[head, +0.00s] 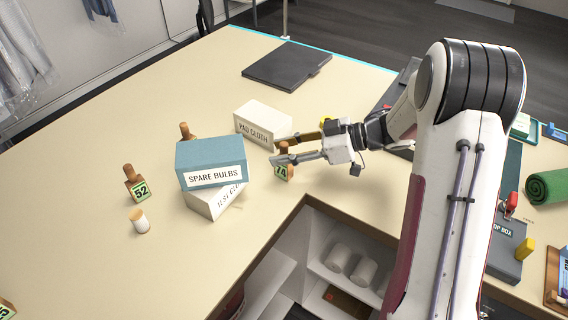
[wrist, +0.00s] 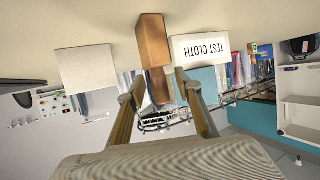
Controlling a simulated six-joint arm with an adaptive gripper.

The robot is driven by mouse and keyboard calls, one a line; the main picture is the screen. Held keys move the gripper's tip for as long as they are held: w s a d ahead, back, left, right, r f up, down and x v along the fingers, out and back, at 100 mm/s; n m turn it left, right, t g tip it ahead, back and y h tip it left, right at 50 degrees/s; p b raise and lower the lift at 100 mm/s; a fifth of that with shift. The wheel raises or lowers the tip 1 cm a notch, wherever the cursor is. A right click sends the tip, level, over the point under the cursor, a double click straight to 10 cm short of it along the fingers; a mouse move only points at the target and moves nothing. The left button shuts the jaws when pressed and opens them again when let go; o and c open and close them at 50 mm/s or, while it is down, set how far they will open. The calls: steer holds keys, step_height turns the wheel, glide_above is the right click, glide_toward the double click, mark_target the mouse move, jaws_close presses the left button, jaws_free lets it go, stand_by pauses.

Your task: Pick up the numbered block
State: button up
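A wooden block (head: 284,174) with a green label that seems to read 74 stands upright on the table, with a knob on top. It also shows as a brown block in the wrist view (wrist: 153,42), which looks upside down. My gripper (head: 279,150) is open, with one finger on each side of the knob. In the wrist view a gap shows between the knob and the fingertips (wrist: 158,89). Another block, labelled 52 (head: 138,188), stands at the left. A further block (head: 6,310) is cut off at the lower left corner.
The PAD CLOTH box (head: 262,122) stands just behind the 74 block. The blue SPARE BULBS box (head: 211,160) sits on the TEST CLOTH box (head: 208,205), left of it. A knob (head: 186,130) shows behind them. A small cylinder (head: 140,221) and a dark flat case (head: 287,65) are on the table.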

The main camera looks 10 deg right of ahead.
jaws_close()
steer(key=shift+r, duration=0.1)
steer(key=shift+r, duration=4.9)
